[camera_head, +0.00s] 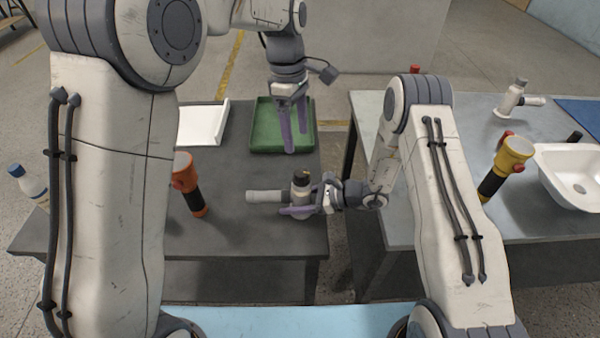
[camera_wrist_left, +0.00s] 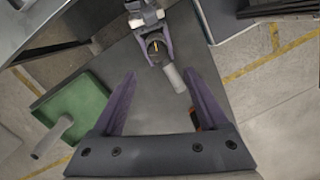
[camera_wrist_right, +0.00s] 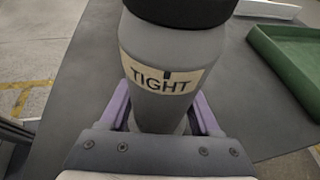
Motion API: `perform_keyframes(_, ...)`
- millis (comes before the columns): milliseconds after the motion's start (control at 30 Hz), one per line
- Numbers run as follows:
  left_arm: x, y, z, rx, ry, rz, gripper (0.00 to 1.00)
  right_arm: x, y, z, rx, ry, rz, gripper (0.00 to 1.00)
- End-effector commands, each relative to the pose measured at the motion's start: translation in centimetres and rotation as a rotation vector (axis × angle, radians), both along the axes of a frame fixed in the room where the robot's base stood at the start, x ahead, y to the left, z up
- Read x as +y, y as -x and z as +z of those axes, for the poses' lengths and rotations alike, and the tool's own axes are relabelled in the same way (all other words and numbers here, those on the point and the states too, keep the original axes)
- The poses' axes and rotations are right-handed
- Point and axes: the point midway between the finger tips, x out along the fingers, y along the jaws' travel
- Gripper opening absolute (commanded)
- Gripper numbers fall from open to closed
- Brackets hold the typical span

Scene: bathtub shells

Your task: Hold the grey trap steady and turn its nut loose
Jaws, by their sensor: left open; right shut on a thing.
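The grey trap (camera_head: 299,190) stands upright over the near right part of the dark table, its side pipe (camera_head: 262,196) pointing left. Its black nut (camera_head: 301,176) is on top. In the right wrist view the trap body (camera_wrist_right: 165,65) bears a "TIGHT" label with a dark mark, and the nut (camera_wrist_right: 180,8) is cut off by the top edge. My right gripper (camera_head: 305,205) is shut around the trap body, below the nut. My left gripper (camera_head: 294,143) is open and empty, fingers down, in front of the green tray and apart from the trap. The trap (camera_wrist_left: 155,45) also shows beyond its fingers.
The green tray (camera_head: 258,142) and a white tray (camera_head: 205,138) are at the table's back. An orange-and-black flashlight (camera_head: 188,185) stands left of the trap. A gap separates the tables.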

Motion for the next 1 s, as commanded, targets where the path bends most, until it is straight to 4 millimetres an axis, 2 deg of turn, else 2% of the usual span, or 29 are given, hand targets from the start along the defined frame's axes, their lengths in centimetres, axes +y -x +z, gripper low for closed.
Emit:
perform_keyframes(200,-1.2,0.7,1.2,-0.081,-0.082,0.09,0.77,0.0,0.0,0.0,-0.001,-0.001,0.0,0.0)
perform_keyframes(333,-1.2,0.7,0.4,-0.091,-0.093,0.106,0.77,0.0,0.0,0.0,-0.001,-0.001,0.0,0.0)
perform_keyframes(800,-1.1,0.8,-8.3,-0.086,-0.093,0.105,0.77,0.0,0.0,0.1,-0.001,-0.001,0.0,0.0)
perform_keyframes(1000,-1.2,0.8,-10.3,-0.088,-0.091,0.105,0.77,0.0,0.0,0.1,-0.001,-0.001,0.0,0.0)
